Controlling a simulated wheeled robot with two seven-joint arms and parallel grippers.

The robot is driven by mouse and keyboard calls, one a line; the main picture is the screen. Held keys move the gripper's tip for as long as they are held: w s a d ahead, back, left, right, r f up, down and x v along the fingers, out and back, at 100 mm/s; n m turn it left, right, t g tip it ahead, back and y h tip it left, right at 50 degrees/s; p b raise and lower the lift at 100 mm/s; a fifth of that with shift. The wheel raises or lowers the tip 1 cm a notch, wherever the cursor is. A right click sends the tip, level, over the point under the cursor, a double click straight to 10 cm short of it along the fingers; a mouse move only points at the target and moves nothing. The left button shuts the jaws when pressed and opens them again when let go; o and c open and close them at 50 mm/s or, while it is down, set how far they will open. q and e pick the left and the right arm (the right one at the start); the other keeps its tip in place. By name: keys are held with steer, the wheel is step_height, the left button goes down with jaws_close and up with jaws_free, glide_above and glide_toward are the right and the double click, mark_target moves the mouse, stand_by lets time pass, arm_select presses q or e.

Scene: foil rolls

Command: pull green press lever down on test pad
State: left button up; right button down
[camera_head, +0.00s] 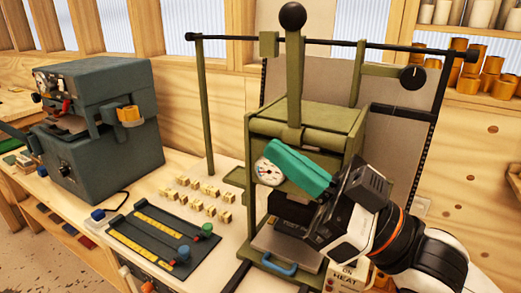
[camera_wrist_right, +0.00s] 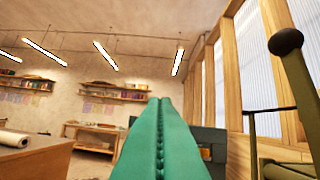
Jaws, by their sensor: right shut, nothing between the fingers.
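The green press (camera_head: 335,118) stands at the right of the bench. Its olive lever (camera_head: 294,75) is upright, with a black ball knob (camera_head: 292,16) at the top. The lever and knob also show at the right edge of the wrist view (camera_wrist_right: 299,85). My right gripper (camera_head: 276,151), with teal fingers, is shut and empty in front of the press body, below and apart from the knob. A grey plate (camera_head: 285,246) with a blue handle lies low in the press. The test pad is not clearly visible, as my gripper and wrist cover part of the press. My left gripper is out of view.
A dark grey machine (camera_head: 105,120) stands at the left. Several small brass type blocks (camera_head: 200,195) and a black tray with yellow strips (camera_head: 160,240) lie between it and the press. A dark crossbar (camera_head: 330,41) runs behind the lever. Foil rolls (camera_head: 493,65) stand on the right shelf.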

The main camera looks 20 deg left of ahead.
steer(key=shift+b+v, duration=0.6)
steer(key=shift+v, duration=1.95)
